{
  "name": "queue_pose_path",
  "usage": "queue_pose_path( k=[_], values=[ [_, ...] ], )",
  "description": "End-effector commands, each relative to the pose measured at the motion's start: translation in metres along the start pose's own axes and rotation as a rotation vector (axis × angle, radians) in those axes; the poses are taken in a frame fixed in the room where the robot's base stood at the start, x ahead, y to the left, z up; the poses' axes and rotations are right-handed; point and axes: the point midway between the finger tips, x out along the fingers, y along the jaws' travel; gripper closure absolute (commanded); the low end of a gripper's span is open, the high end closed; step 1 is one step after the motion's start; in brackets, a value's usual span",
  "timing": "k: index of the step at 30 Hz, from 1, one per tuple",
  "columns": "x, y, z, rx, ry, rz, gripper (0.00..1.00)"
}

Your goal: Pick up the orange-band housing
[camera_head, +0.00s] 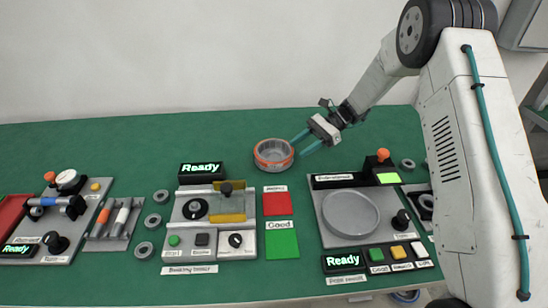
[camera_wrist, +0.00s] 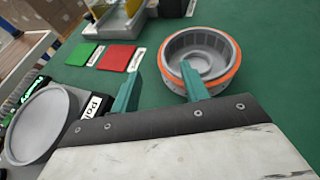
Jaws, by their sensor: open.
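The orange-band housing (camera_head: 273,153) is a round grey open cup with an orange band around it. It stands upright on the green table, behind the red square. My gripper (camera_head: 299,146) is close to its right side in the head view, with two teal fingers spread apart and nothing between them. In the wrist view, the housing (camera_wrist: 202,58) lies ahead and to the right, and the right fingertip of my gripper (camera_wrist: 160,75) overlaps its near edge. I cannot tell whether that finger touches it.
A red square (camera_head: 276,203) and a green square (camera_head: 282,245) lie in front of the housing. A station with a round grey plate (camera_head: 350,218) stands at the right, and a bearing station (camera_head: 217,239) at the left. The table (camera_head: 110,150) is clear at the back left.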

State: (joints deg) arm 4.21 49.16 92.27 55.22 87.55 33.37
Motion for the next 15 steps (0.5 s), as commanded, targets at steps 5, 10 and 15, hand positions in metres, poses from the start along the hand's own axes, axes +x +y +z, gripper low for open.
queue_pose_path(
  k=[5,10,15],
  values=[
    [0.015,-0.002,-0.004,0.010,-0.009,-0.001,0.55],
    [0.031,-0.002,-0.004,0.009,-0.008,-0.002,0.55],
    [0.052,-0.004,-0.006,0.009,-0.008,0.000,0.55]
  ],
)
